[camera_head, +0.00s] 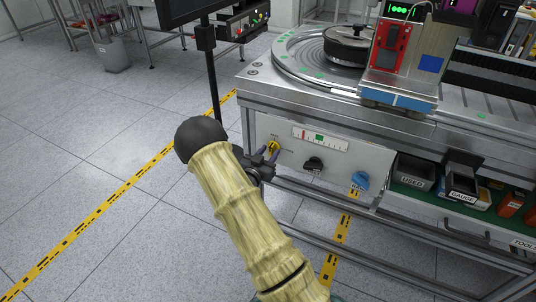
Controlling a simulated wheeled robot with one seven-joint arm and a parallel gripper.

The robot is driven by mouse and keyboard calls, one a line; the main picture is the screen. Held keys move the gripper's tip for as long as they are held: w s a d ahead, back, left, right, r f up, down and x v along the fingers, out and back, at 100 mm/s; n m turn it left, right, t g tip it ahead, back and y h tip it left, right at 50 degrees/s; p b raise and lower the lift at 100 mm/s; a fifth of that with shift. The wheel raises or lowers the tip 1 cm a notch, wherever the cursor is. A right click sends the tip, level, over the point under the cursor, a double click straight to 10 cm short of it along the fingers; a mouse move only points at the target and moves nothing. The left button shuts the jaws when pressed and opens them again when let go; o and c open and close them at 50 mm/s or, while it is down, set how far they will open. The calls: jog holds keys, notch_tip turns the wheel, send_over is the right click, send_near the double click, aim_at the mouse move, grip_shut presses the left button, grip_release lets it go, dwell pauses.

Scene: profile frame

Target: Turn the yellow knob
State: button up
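The yellow knob (275,146) is on the light front panel (337,164) of the metal workstation, at the panel's left end. My gripper (268,153) is dark grey and is right at the knob, in front of it and slightly to its lower left. Its two fingers stand apart and point up toward the knob. They partly cover it, so I cannot tell whether they touch it. My wrist and the pale, bamboo-like arm hide the area below and left of the gripper.
On the same panel are a black knob (313,164), a blue knob (360,181) and a gauge strip (319,139). Bins, including a USED bin (415,172), stand to the right. A dark monitor post (211,85) rises behind my arm.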

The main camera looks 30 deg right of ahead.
grip_shut()
